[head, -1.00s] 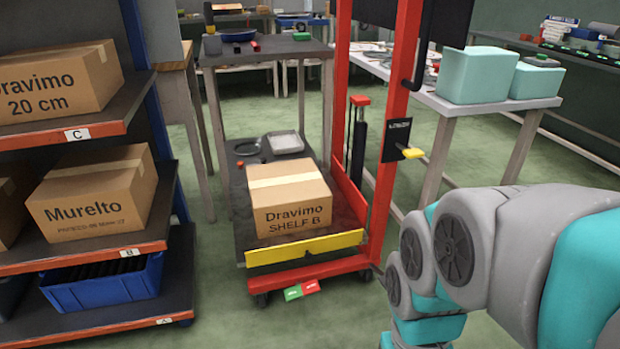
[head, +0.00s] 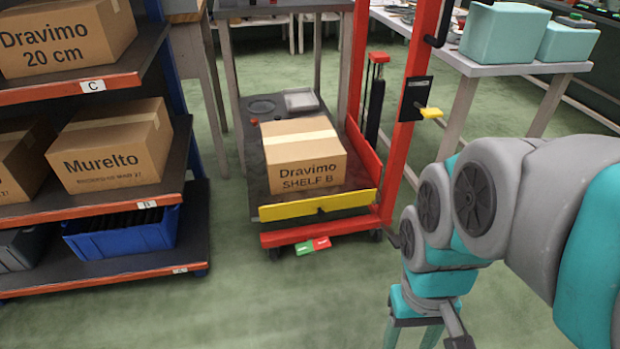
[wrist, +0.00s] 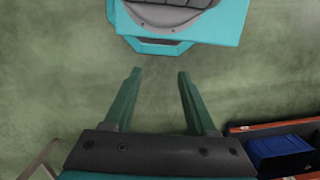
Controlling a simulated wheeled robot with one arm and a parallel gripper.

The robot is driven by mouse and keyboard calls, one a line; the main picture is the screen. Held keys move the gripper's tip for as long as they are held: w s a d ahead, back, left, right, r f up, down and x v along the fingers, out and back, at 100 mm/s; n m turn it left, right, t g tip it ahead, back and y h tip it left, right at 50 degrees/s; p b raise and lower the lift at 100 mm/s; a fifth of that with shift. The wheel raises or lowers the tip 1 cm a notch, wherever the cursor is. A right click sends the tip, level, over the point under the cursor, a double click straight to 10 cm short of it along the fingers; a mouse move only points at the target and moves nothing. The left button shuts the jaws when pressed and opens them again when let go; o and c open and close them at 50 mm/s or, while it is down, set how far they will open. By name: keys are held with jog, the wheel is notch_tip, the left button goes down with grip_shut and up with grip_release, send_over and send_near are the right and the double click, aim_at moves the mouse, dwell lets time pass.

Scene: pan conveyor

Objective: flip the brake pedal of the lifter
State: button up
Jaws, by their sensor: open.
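The red lifter (head: 398,130) stands ahead, with a yellow-edged platform low near the floor. Its brake pedal (head: 313,246) shows at the front base, below the yellow edge, with a green left half and a red right half. I cannot tell which half is pressed down. My gripper (wrist: 158,72) is open and empty in the wrist view, over bare green floor. In the head view it hangs at the bottom edge, right of and nearer than the pedal, clearly apart from it. The pedal does not show in the wrist view.
A carton marked Dravimo Shelf B (head: 303,155) sits on the lifter platform. A shelf rack (head: 100,275) with cartons and a blue bin (head: 122,232) stands at left. A table (head: 500,68) is behind right. The floor before the pedal is clear.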

jog(key=shift+c, duration=0.4)
jog(key=shift+w, duration=0.15)
jog(key=shift+c, duration=0.8)
jog(key=shift+t, duration=0.5)
jog(key=w+f+b, duration=0.1)
jog(key=w, duration=0.2)
jog(key=w+f, duration=0.1)
jog(key=w, duration=0.2)
jog(key=w+b, duration=0.1)
jog(key=w, duration=0.2)
jog(key=shift+w+a+f+b, duration=0.1)
jog(key=shift+w+f+b, duration=0.25)
jog(key=shift+f, duration=0.05)
grip_shut()
jog(key=w+a+f+t+b, duration=0.1)
jog(key=w+a+f+b, duration=0.1)
jog(key=w+f, duration=0.5)
jog(key=w+a+f+n+t+b, duration=0.1)
jog(key=w+a+f+b, duration=0.2)
jog(key=w, duration=1.5)
jog(key=w+a+f+n+t+b, duration=0.1)
jog(key=w+a+f+t+b, duration=0.1)
jog(key=w+f, duration=0.9)
jog(key=shift+w+a+f+b, duration=0.15)
jog(key=shift+w+f+b, duration=0.25)
jog(key=shift+w+b, duration=0.4)
